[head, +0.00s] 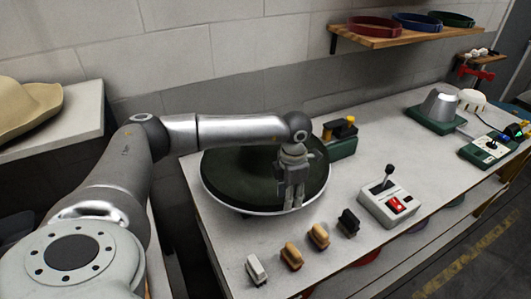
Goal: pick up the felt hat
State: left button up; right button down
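A tan felt hat (25,105) with a wide, wavy brim lies on a pale bench at the far left; the picture's left edge cuts it off. My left gripper (291,204) points down over the right part of a round, dark green turntable, well to the right of the hat. Nothing shows in its fingers, but they are too small and dark to tell how far apart they are. My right gripper is not in view.
The turntable (235,180) has a pale rim. Several small brushes, including a tan one (318,236), lie in front. A lever control box (390,204) stands to the right. A grey hat block (440,104) stands farther back. A wall shelf (385,40) holds coloured bands.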

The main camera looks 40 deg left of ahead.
pick_arm(q)
grip_shut()
jog(key=shift+r, duration=0.1)
